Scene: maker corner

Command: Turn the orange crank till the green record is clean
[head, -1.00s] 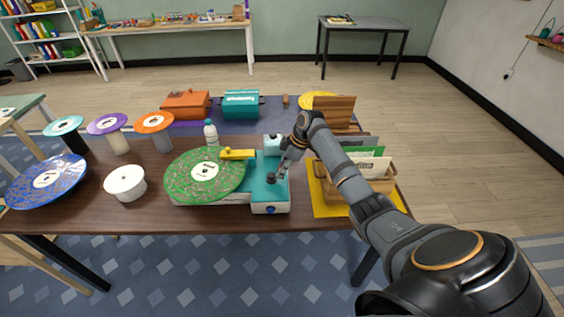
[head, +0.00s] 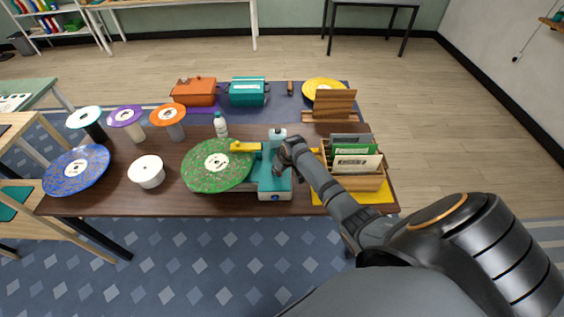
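The green record (head: 218,166), specked with pale marks, lies flat on the teal and white cleaning machine (head: 275,183). A yellow arm (head: 245,146) reaches over the record's right edge. My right gripper (head: 280,168) is over the machine's right part, pointing down. Its fingers are small and dark here, so I cannot tell whether they are open or shut, or touching anything. I see no orange crank; the gripper and arm may hide it. My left gripper is not in view.
A white bottle (head: 220,125) stands behind the record. A white spool (head: 147,172) and a blue record (head: 76,170) are on the left. Orange (head: 194,92) and teal (head: 247,92) boxes stand behind.

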